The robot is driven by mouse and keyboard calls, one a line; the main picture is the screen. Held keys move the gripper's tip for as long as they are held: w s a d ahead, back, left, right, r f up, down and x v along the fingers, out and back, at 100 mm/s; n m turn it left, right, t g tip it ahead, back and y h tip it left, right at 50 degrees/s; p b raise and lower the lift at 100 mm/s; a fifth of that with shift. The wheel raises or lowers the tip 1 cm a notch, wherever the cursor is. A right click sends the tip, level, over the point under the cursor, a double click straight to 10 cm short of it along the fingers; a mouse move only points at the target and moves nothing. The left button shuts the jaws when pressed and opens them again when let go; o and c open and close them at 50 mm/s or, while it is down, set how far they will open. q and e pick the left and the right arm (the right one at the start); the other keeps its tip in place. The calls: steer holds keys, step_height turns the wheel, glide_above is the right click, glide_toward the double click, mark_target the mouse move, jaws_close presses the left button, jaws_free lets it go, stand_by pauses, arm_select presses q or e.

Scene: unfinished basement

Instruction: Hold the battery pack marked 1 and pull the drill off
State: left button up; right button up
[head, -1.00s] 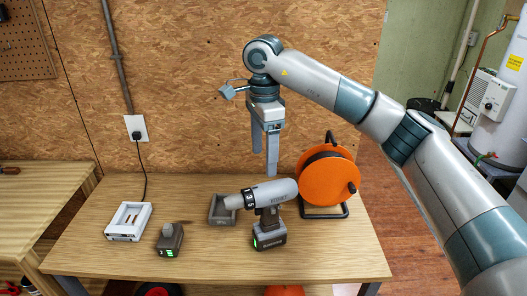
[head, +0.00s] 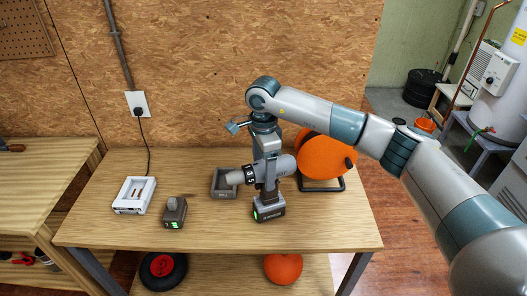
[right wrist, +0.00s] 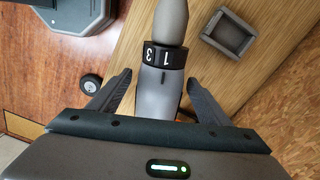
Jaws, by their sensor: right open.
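The grey drill (head: 282,166) stands upright on the workbench on its battery pack (head: 269,211), which shows green lights. Its nose points left; a black collar with numerals shows in the right wrist view (right wrist: 162,54). I cannot read a 1 on the pack in either view. My right gripper (head: 267,184) is open and points down over the drill, its fingers passing in front of part of the body and handle. In the right wrist view its fingers (right wrist: 158,79) lie on either side of the drill body, with gaps. My left gripper is not in view.
A second battery pack (head: 174,213) and a white charger (head: 133,195) stand to the left. A small grey tray (head: 224,190) sits by the drill's nose. An orange cable reel (head: 322,158) stands close behind on the right. The bench's front left is clear.

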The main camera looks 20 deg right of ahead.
mark_target(260, 186)
steer(key=shift+f+p, duration=0.55)
steer(key=shift+f, duration=1.5)
